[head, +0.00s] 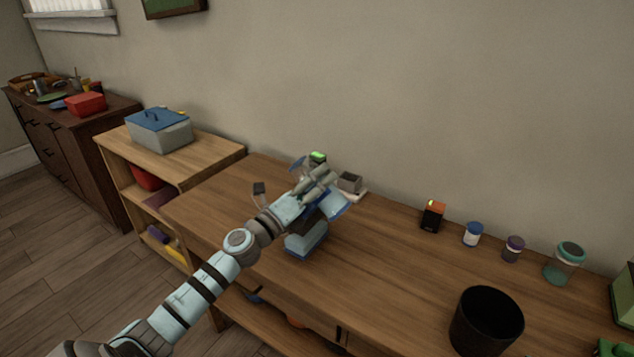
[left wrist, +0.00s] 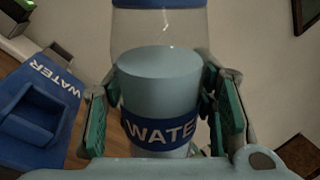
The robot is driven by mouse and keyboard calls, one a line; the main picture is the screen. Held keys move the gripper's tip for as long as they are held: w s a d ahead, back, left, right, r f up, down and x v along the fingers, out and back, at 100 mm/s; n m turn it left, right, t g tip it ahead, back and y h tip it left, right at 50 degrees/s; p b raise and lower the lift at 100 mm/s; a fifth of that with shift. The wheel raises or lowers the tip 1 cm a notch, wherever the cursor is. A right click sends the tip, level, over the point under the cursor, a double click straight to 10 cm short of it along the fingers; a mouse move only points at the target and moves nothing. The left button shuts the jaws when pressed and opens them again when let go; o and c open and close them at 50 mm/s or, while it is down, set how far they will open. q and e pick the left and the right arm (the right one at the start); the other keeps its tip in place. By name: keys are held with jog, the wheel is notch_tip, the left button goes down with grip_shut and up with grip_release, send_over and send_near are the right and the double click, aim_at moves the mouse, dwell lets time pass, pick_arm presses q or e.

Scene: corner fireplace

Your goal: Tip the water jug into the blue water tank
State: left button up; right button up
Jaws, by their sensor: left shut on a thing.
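The water jug (left wrist: 160,85) is clear with pale blue contents, a blue top and a dark blue band reading WATER. It fills the middle of the left wrist view, between the green finger pads of my left gripper (left wrist: 165,112), which is shut on it. The blue water tank (left wrist: 40,108), also marked WATER and with an open recess, is beside the jug at the left of that view. In the head view my left gripper (head: 322,177) is over the wooden table and largely hides the jug. I cannot tell the jug's exact tilt. My right gripper is out of view.
On the table (head: 390,270), a black bin (head: 486,322) stands at the front right. A small dark box (head: 432,215) and several jars, one teal-lidded (head: 565,262), line the wall. A grey-blue cooler (head: 160,130) sits on the shelf at left. The table's middle right is clear.

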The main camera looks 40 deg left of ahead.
pick_arm(q)
jog(key=shift+d+f+n+t+y+b, duration=0.15)
jog(key=shift+n+y+b, duration=0.1)
jog(key=shift+n, duration=0.4)
jog(key=shift+d+f+n+t+y+b, duration=0.1)
jog(key=shift+d+n+y+b, duration=0.1)
jog(key=shift+n, duration=0.5)
jog(key=shift+d+f+n+t+y+b, duration=0.15)
jog(key=shift+n+y, duration=0.1)
jog(key=shift+n, duration=0.4)
dwell(1.5)
jog(key=shift+d+f+n+y+b, duration=0.1)
jog(key=shift+f+n+y+b, duration=0.2)
jog(key=shift+n, duration=0.45)
jog(key=shift+a+f+n+y+b, duration=0.15)
jog(key=shift+n+b, duration=0.25)
jog(key=shift+n, duration=0.4)
jog(key=shift+d+f+n+y+b, duration=0.15)
jog(key=shift+n+y+b, duration=0.15)
jog(key=shift+n, duration=0.45)
dwell(2.2)
